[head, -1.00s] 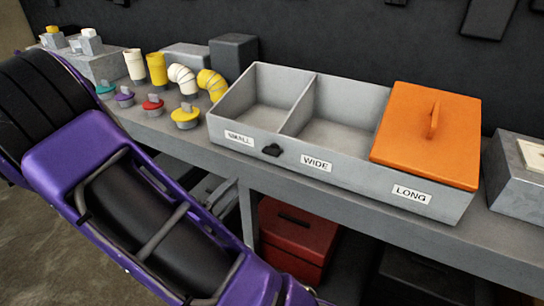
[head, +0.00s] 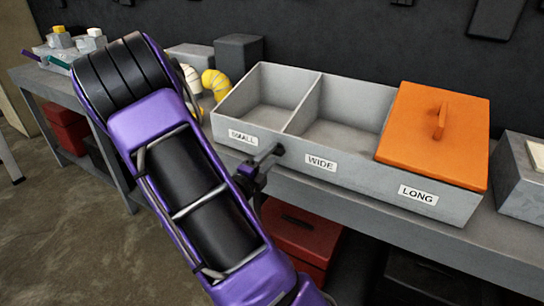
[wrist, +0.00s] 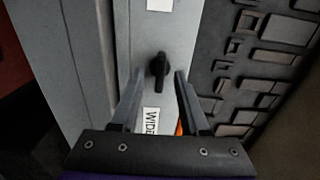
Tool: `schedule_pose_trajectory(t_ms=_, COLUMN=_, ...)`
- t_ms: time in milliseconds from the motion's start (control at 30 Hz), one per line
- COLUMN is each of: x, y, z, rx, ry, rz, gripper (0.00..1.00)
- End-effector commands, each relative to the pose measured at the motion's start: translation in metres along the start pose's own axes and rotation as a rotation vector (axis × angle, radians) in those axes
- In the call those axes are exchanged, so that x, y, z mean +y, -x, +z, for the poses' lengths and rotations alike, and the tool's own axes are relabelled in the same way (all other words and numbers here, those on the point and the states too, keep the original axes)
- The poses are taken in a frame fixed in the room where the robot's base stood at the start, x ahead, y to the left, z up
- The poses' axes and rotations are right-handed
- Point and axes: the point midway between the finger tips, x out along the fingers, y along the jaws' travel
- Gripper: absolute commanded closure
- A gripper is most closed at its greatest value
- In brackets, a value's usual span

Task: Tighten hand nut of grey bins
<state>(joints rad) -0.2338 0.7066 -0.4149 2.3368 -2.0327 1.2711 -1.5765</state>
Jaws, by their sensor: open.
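The grey bins (head: 352,178) are a long open box on the bench, with front labels SMALL, WIDE and LONG. The black hand nut (head: 280,149) sits on the front wall between the SMALL and WIDE labels. In the wrist view the hand nut (wrist: 158,68) is a dark knob with a long wing, lying along the picture's vertical. My gripper (head: 268,157) is at the front wall, close to the nut. In the wrist view my gripper (wrist: 159,77) is open, with one finger on each side of the nut and gaps showing. Whether the tips touch the wall is unclear.
An orange lid (head: 434,134) with a handle covers the LONG compartment; the other two look empty. A yellow elbow duct (head: 215,83) stands left of the bins, partly behind my arm. A grey box (head: 520,178) stands at right. A red box (head: 298,240) is under the bench.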

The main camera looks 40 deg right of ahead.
Motion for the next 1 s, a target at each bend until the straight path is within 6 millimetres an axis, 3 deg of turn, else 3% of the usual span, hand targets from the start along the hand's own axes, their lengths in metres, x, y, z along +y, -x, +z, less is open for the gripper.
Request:
schedule_pose_trajectory(t_ms=133, x=0.0001, y=-0.0111, z=-0.0005, rx=0.001, ry=0.000, rz=0.000, gripper=0.55)
schedule_pose_trajectory(t_ms=433, x=-0.0002, y=-0.0132, z=-0.0001, rx=0.000, ry=0.000, rz=0.000, gripper=0.55)
schedule_pose_trajectory(t_ms=700, x=-0.0002, y=-0.0129, z=0.0000, rx=0.000, ry=0.000, rz=0.000, gripper=1.00)
schedule_pose_trajectory(t_ms=1000, x=-0.0002, y=-0.0128, z=0.0000, rx=-0.001, ry=-0.001, rz=0.000, gripper=1.00)
